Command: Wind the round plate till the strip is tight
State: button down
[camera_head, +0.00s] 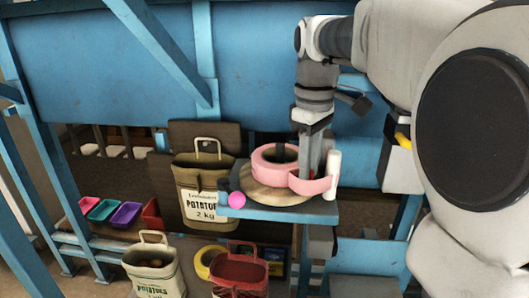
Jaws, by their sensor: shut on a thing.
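The round plate (262,194) is a tan disc lying flat on a small blue shelf. A coil of pink strip (268,172) lies on it around a dark upright centre piece. The strip's free run (314,187) leaves the coil at the front right and bows toward a white upright post (333,175). My gripper (312,170) points straight down over the plate's right side, between the coil and the post. It is shut, apparently on a part of the plate. Its fingertips and what they hold are hidden behind the strip.
A pink ball (237,200) is at the shelf's left edge. A potato sack (201,192) stands left of the shelf. Another sack (154,267), a red bag (240,273) and a yellow ring (204,262) are below. Small coloured trays (103,210) sit far left. Blue beams frame the space.

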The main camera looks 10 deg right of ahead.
jog(key=shift+w+d+r+n+p, duration=0.1)
jog(key=shift+w+d+n+p, duration=0.4)
jog(key=shift+n, duration=0.35)
jog(key=shift+w+d+n+p, duration=0.25)
jog(key=shift+d+n+p, duration=0.25)
jog(key=shift+n, duration=0.35)
jog(key=shift+w+d+n+p, duration=0.3)
jog(key=shift+w+n+p, duration=0.3)
jog(key=shift+n, duration=0.35)
jog(key=shift+w+d+n+p, duration=0.3)
jog(key=shift+w+n+p, duration=0.3)
jog(key=shift+n, duration=0.35)
jog(key=shift+w+d+n+p, duration=0.15)
jog(key=shift+w+n+p, duration=0.4)
jog(key=shift+n, duration=0.3)
jog(key=shift+w+d+n+p, duration=0.15)
jog(key=shift+w+n+p, duration=0.35)
jog(key=shift+n, duration=0.35)
jog(key=shift+w+a+n+p, duration=0.1)
jog(key=shift+w+n+p, duration=1)
jog(key=shift+n, duration=0.7)
jog(key=shift+w, duration=0.1)
jog(key=c, duration=0.7)
grip_release()
jog(key=shift+o, duration=0.2)
